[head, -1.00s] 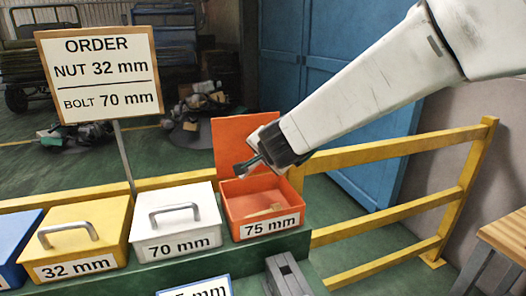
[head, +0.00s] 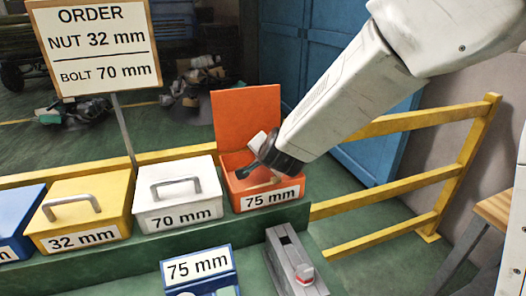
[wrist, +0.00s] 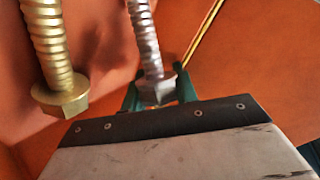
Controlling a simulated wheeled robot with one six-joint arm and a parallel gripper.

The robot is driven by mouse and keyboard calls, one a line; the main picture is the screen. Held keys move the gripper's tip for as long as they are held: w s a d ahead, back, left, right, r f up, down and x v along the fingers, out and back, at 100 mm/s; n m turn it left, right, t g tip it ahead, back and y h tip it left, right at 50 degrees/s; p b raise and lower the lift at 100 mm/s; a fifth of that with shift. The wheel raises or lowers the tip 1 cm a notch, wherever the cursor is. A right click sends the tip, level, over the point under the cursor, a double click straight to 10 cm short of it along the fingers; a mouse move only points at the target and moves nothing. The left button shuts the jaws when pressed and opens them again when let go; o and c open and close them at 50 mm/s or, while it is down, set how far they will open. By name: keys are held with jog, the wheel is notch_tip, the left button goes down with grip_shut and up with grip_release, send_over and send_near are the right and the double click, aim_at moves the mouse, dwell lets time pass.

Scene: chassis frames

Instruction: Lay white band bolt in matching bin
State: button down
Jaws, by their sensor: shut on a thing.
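My gripper (wrist: 158,88) has green fingers shut on the head end of a silver threaded bolt (wrist: 146,40) in the wrist view. I cannot make out a white band on it. In the head view, my gripper (head: 262,160) is low over the open orange bin (head: 236,207) labelled 75 mm, its raised lid behind. Orange walls surround the fingers in the wrist view. A brass-coloured bolt (wrist: 50,45) with a hex head is to the left of the silver one, apart from it. The white bin (head: 178,190) labelled 70 mm is closed.
A yellow bin (head: 85,222) labelled 32 mm and a blue bin (head: 20,215) are closed at left. A sign (head: 97,45) reads nut 32 mm, bolt 70 mm. A grey fixture (head: 285,255) and blue 75 mm box (head: 215,262) stand in front. A yellow railing (head: 400,190) is right.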

jog(key=c, duration=1)
grip_release()
jog(key=shift+v, duration=3.9)
jog(key=shift+r, duration=0.15)
jog(key=s+d+r+n+g, duration=0.1)
jog(key=s+d+n+g, duration=0.1)
jog(key=s+d, duration=0.5)
jog(key=s+d+r+n+g+h, duration=0.1)
jog(key=s+d+n+g, duration=0.2)
jog(key=s+d, duration=0.4)
jog(key=s+d+r+n+g+h, duration=0.1)
jog(key=s+d+n+g, duration=0.2)
jog(key=s, duration=1.3)
jog(key=shift+d+r+g, duration=0.1)
jog(key=shift+d+g, duration=0.4)
jog(key=shift+d, duration=0.8)
jog(key=shift+d+r+g, duration=0.1)
jog(key=shift+d+g, duration=0.4)
jog(key=shift+d, duration=0.75)
